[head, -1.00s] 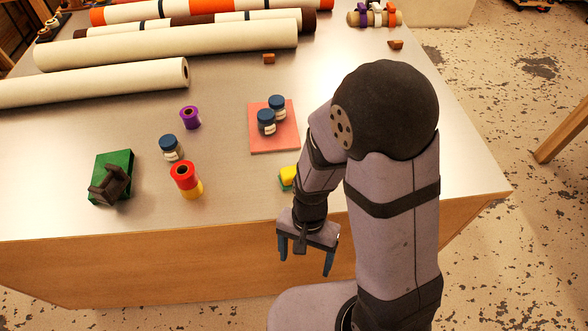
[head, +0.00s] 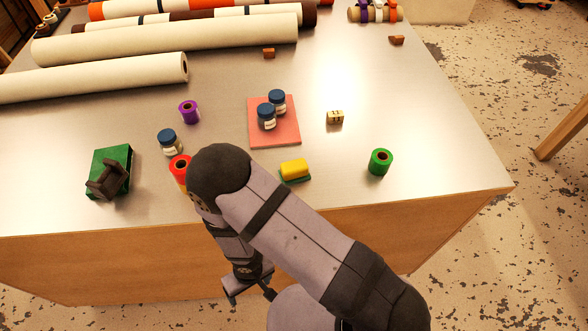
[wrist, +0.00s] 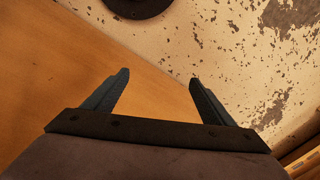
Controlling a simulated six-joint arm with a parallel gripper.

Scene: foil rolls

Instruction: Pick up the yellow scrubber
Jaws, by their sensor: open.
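The yellow scrubber (head: 294,168) lies near the front edge of the table, on a green base layer. My gripper (wrist: 157,80) is open and empty in the wrist view, with the table's wooden front panel and the speckled floor behind its fingers. In the head view my gripper hangs low in front of the table edge, to the left of the scrubber and apart from it, partly hidden by my arm. The scrubber does not show in the wrist view.
A pink square (head: 287,138) with two blue-capped jars is behind the scrubber. A green roll (head: 380,162) stands to its right, a small wooden block (head: 335,117) behind. A red roll (head: 180,168) is partly hidden by my arm. Long rolls (head: 165,42) lie at the back.

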